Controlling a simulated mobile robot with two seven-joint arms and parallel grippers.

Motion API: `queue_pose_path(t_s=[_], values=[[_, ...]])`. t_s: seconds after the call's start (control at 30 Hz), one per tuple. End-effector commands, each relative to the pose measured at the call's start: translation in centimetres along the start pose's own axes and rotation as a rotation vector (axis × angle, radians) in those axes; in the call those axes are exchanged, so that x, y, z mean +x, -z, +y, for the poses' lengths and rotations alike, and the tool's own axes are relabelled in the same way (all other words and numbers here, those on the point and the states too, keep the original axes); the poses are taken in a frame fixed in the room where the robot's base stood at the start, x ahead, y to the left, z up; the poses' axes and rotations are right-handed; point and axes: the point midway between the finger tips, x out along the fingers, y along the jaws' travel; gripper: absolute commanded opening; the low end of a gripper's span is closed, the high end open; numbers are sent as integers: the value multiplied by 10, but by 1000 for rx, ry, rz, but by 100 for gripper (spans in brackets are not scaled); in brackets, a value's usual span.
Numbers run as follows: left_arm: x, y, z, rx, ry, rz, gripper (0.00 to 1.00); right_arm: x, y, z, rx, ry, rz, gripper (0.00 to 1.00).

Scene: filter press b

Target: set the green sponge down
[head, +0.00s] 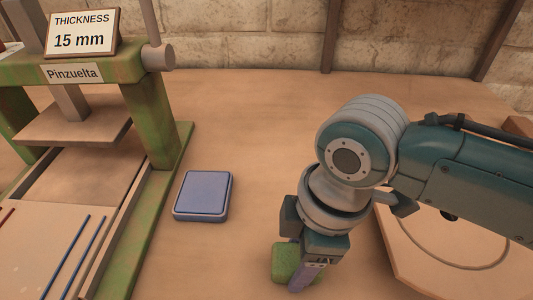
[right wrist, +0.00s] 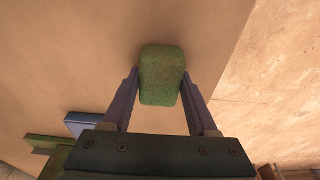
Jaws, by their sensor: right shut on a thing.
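The green sponge (head: 284,262) shows low in the head view, partly covered by my right gripper (head: 299,274). In the right wrist view the sponge (right wrist: 161,72) is upright in the picture between the two fingers, one along each long side. My right gripper is shut on it, pointing down over the table (head: 240,130). I cannot tell whether the sponge's underside touches the table top. My left gripper is not in view.
A blue square pad (head: 203,195) lies left of the sponge. Farther left stands a green press (head: 150,110) with a "15 mm" sign (head: 82,33). A board with a round groove (head: 440,245) lies to the right. Table behind the sponge is clear.

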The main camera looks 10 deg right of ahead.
Motion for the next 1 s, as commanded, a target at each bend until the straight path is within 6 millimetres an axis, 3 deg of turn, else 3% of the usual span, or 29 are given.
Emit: queue_pose_path(t_s=[0.23, 0.27, 0.5, 0.77, 0.87, 1.0], values=[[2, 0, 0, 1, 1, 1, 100, 4, -1, 0, 0, 0, 0, 6], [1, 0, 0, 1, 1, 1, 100, 3, 0, 0, 0, 0, 0, 62], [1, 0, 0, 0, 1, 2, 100, 2, 0, 0, 0, 0, 0, 89], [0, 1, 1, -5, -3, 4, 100, 0, 0, 0, 0, 0, 0, 89], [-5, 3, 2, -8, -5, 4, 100, -9, 0, 1, 0, -2, 1, 89], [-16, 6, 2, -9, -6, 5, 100, -37, 1, 1, -1, -4, 1, 89]])
